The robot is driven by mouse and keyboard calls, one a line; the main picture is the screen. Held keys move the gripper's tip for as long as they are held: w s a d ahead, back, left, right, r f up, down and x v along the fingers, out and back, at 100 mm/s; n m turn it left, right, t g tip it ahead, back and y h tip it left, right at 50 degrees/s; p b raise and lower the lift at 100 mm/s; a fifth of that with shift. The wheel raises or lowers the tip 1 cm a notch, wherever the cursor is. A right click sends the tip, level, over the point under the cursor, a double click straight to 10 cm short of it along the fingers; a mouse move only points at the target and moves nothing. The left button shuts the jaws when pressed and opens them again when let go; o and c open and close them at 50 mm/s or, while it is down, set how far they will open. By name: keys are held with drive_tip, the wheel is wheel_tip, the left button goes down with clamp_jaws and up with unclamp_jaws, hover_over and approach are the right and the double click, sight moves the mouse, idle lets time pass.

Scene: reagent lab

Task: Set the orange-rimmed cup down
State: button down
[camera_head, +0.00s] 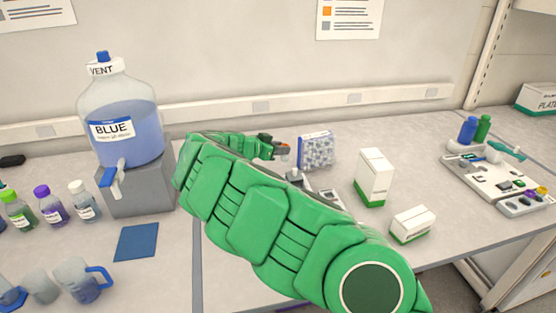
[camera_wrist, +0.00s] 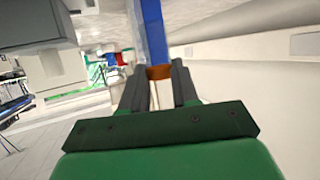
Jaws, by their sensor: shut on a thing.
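My gripper (camera_head: 281,150) is at the end of my green arm, over the middle of the bench in the head view, in front of a blue-and-white patterned box. In the wrist view its two dark fingers (camera_wrist: 160,74) are closed on a small orange-brown part of the orange-rimmed cup (camera_wrist: 159,72). A blue upright strip (camera_wrist: 153,30) rises just beyond the fingertips; I cannot tell whether it belongs to the cup. The rest of the cup is hidden. In the head view only a small bit shows at the fingertips, and I cannot tell whether it touches the bench.
The patterned box (camera_head: 315,150), a tall white-green box (camera_head: 374,175) and a small one (camera_head: 412,224) stand to the right. A blue mat (camera_head: 137,242), clear cups (camera_head: 78,280) and the BLUE carboy (camera_head: 121,125) are left. My arm hides some bench.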

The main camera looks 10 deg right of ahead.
drive_tip(key=shift+w+f, duration=1.05)
drive_tip(key=shift+f, duration=0.2)
drive_tip(key=shift+f, duration=0.1)
drive_tip(key=shift+w+d+f, duration=0.1)
drive_tip(key=shift+w+f, duration=0.2)
drive_tip(key=shift+f, duration=0.1)
drive_tip(key=shift+w+f, duration=0.1)
drive_tip(key=shift+f, duration=1.35)
drive_tip(key=shift+f, duration=0.15)
drive_tip(key=c, duration=0.8)
unclamp_jaws()
drive_tip(key=shift+c, duration=0.2)
